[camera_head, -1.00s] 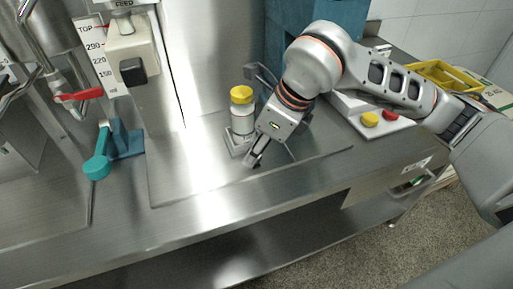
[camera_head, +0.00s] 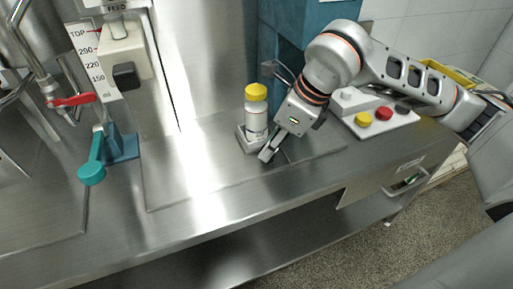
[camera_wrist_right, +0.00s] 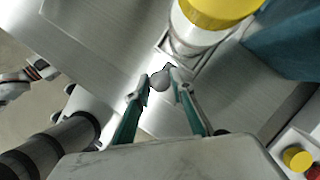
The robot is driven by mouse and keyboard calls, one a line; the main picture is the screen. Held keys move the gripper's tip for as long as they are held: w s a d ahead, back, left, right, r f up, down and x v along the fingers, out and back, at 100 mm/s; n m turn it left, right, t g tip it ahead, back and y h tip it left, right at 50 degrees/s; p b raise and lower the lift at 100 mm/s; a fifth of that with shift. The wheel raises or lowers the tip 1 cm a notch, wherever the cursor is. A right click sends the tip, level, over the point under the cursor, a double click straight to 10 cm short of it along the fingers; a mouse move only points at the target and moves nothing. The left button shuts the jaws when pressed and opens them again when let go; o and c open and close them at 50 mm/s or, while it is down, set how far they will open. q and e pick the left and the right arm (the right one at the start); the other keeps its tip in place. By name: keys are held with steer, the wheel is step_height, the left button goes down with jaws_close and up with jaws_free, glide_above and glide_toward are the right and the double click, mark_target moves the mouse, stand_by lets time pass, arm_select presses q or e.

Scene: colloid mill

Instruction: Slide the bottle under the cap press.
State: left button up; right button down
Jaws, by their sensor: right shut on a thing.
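The bottle (camera_head: 256,120) is white with a yellow cap (camera_head: 256,92) and stands upright in a small metal holder (camera_head: 241,136) on the steel counter. It also shows in the right wrist view (camera_wrist_right: 192,38), cut off at the top edge. My right gripper (camera_head: 268,156) is low at the front of the holder, beside the bottle. In the wrist view its two fingers (camera_wrist_right: 161,92) are closed around a small grey knob (camera_wrist_right: 160,80) in front of the holder. The teal cap press (camera_head: 287,42) stands behind and to the right of the bottle, partly hidden by my right arm. My left gripper is not seen.
A button box with yellow (camera_head: 363,119) and red (camera_head: 384,113) buttons sits right of my arm. A teal handle (camera_head: 91,174) and a red lever (camera_head: 72,100) are at the left. The counter front (camera_head: 190,195) is bare. A yellow crate (camera_head: 452,78) is behind my arm.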

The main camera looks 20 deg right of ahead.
steer(key=d, duration=1.2)
steer(key=shift+w+d, duration=0.2)
steer(key=shift+d, duration=0.65)
steer(key=c, duration=2)
jaws_free()
steer(key=shift+d, duration=0.15)
steer(key=shift+a, duration=0.2)
